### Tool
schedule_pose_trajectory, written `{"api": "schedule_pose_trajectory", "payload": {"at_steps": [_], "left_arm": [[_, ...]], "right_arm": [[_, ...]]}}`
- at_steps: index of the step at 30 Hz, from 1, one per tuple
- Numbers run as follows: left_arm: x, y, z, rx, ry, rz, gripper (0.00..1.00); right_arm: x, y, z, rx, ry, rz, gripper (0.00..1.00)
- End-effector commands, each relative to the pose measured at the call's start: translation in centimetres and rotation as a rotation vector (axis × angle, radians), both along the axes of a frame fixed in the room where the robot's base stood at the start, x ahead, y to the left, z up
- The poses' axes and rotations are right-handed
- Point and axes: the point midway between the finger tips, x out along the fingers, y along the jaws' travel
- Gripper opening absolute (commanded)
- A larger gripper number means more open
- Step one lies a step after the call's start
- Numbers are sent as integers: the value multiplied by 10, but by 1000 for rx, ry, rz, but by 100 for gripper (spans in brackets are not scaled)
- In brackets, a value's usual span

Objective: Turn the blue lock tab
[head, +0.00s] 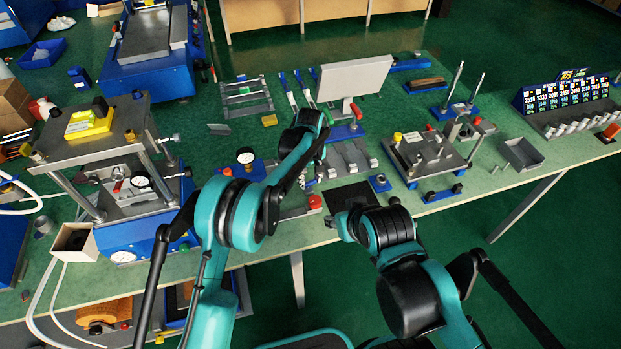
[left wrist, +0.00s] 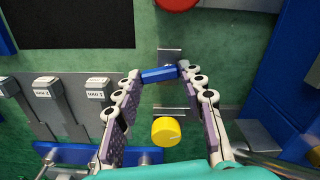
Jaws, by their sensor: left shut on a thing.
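The blue lock tab (left wrist: 158,75) shows in the left wrist view as a short bar by a small grey metal plate (left wrist: 170,55). The fingertips of my left gripper (left wrist: 157,76) are closed in on it from both sides. It is slightly tilted in that view. In the head view my left gripper (head: 304,181) points down at the bench, largely hidden behind my own arm, and the tab cannot be made out clearly. My right arm ends low over the bench's front edge; whether its gripper (head: 341,226) is open or shut does not show.
A red button (head: 315,202) and a black mat (head: 348,194) lie close to the left gripper. Grey levers (left wrist: 97,90) stand beside it, and a yellow round knob (left wrist: 166,131) sits between the finger bases in the wrist view. A press (head: 140,235) stands at left.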

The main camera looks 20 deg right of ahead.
Motion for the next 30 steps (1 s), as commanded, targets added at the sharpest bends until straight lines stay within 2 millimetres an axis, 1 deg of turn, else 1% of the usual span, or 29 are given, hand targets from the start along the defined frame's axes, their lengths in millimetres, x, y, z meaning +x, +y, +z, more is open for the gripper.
{"api": "schedule_pose_trajectory", "payload": {"at_steps": [6, 12, 19, 30], "left_arm": [[1, 1, 0, 1, 1, 152, 10], [2, 1, -1, 0, 2, 244, 10], [2, 1, -1, 0, 2, 292, 10], [2, 1, -1, 0, 2, 301, 10]], "right_arm": [[0, 0, 2, 0, 0, 0, 40], [0, 0, 3, 0, 0, 0, 40], [0, 0, 4, 0, 0, 0, 40], [0, 0, 4, 0, 0, 0, 40]]}}
